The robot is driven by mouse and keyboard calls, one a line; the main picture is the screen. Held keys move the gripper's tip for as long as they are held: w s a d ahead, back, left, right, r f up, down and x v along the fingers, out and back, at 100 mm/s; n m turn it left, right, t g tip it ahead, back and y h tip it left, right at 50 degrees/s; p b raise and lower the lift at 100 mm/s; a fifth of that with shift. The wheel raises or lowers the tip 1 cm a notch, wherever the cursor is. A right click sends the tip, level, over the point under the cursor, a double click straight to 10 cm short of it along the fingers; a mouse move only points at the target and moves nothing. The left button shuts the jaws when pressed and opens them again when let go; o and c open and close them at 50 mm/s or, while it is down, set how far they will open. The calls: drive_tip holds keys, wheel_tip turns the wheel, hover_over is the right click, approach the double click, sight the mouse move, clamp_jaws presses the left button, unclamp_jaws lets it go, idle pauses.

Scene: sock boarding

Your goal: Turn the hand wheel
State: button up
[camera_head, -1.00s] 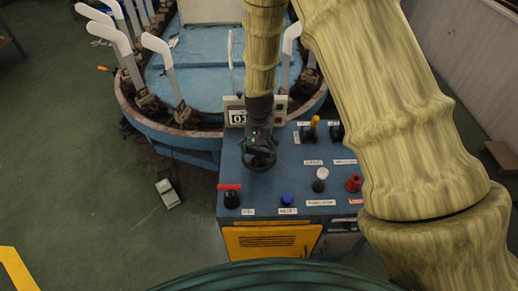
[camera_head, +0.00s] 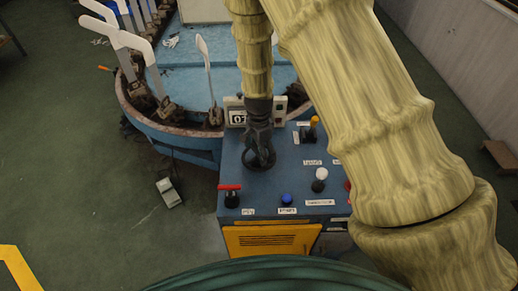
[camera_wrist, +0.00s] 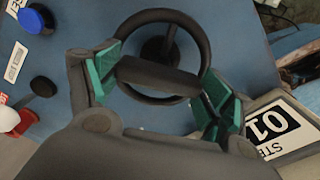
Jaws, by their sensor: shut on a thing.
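The hand wheel (camera_head: 259,170) is a dark ring lying on the blue top of the control cabinet. In the wrist view the wheel's rim (camera_wrist: 160,15) and its central hub show clearly. My gripper (camera_head: 259,145) comes down onto the wheel from above, at the end of my arm. In the wrist view my gripper (camera_wrist: 163,80) has its two teal-padded fingers on opposite sides of the wheel, shut on it, with a dark bar between them. In the head view the fingers partly hide the wheel.
A red-handled switch (camera_head: 231,196), a blue button (camera_head: 287,200), a white knob (camera_head: 320,178) and a yellow-tipped lever (camera_head: 314,126) stand close around on the cabinet. A number sign (camera_wrist: 280,127) is beside my right finger. Behind is a round machine (camera_head: 200,150) with upright white boards.

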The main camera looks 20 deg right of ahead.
idle(0.3)
drive_tip(key=o, duration=1)
wheel_tip(320, 180, up, 12)
idle(0.4)
idle(0.4)
